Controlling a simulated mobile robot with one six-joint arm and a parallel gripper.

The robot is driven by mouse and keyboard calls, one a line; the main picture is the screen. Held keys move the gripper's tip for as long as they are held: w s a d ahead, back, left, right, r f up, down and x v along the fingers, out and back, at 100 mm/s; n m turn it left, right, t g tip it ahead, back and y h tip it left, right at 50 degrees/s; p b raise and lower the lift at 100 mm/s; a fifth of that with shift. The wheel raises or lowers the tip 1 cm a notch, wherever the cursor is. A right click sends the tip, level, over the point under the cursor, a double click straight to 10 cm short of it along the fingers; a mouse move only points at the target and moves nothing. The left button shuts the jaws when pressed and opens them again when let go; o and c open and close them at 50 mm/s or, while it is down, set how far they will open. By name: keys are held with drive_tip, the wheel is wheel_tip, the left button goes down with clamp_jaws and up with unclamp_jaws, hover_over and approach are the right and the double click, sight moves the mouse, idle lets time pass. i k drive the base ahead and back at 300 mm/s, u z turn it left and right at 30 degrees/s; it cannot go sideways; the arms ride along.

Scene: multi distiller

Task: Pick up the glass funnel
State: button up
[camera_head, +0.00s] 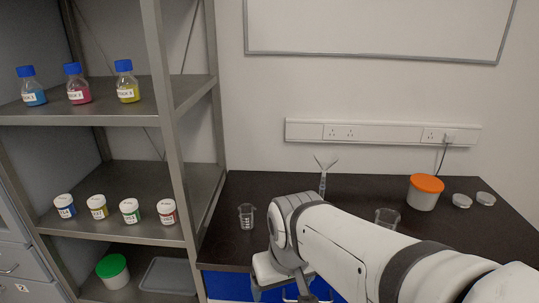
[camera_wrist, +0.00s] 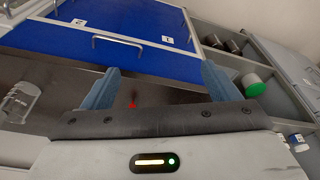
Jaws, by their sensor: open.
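A clear, V-shaped glass piece that looks like the glass funnel (camera_head: 326,163) stands at the back of the dark bench in the head view, on top of a slim clear upright vessel (camera_head: 323,184). My arm hides the foot of that vessel. My gripper (camera_wrist: 160,68) is open in the wrist view, with its two blue fingers wide apart and nothing between them. It hangs low at the bench's front, over the blue cabinet fronts, well apart from the funnel. The funnel is not in the wrist view.
A small beaker (camera_head: 247,216) stands left of my arm and another glass vessel (camera_head: 387,217) stands behind it. An orange-lidded tub (camera_head: 424,193) and round dishes (camera_head: 461,200) are at the right. A metal shelf (camera_head: 165,120) with bottles and jars borders the left.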

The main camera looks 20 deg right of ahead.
sight(326, 159)
drive_tip(key=z, duration=3.15)
drive_tip(key=k, duration=1.45)
drive_tip(key=u, duration=0.7)
drive_tip(key=i, duration=1)
drive_tip(key=u, duration=0.05)
